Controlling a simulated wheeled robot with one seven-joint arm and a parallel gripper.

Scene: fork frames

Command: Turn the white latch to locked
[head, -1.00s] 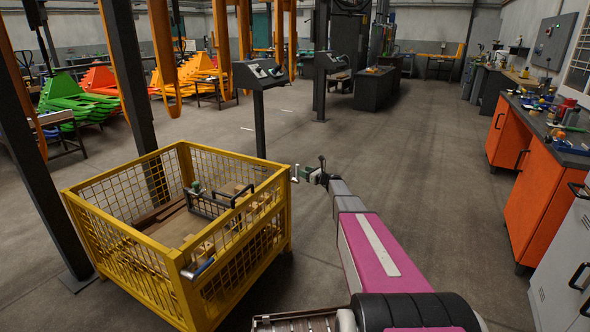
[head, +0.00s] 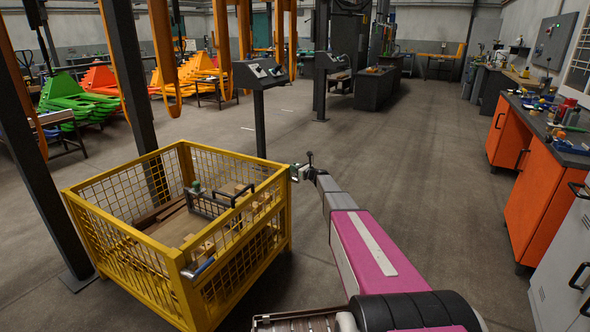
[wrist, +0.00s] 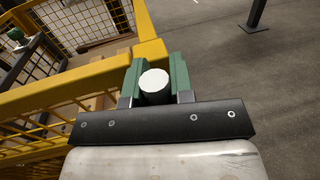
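A white round end on a dark stub (wrist: 154,83), which looks like the latch, shows in the wrist view beside the corner of the yellow mesh crate (wrist: 92,77). My gripper (wrist: 156,72) has one green finger on each side of it. The fingers lie close to its sides, but I cannot tell whether they press on it. In the head view my gripper (head: 296,172) is at the crate's far right corner post and hides the latch there. The latch's pivot and any locked mark are hidden.
The yellow crate (head: 188,262) stands left of my arm, with wooden pieces and a dark-handled carrier (head: 208,203) inside. A console on a post (head: 260,100) stands behind it. Orange cabinets (head: 543,190) line the right side. The floor between is clear.

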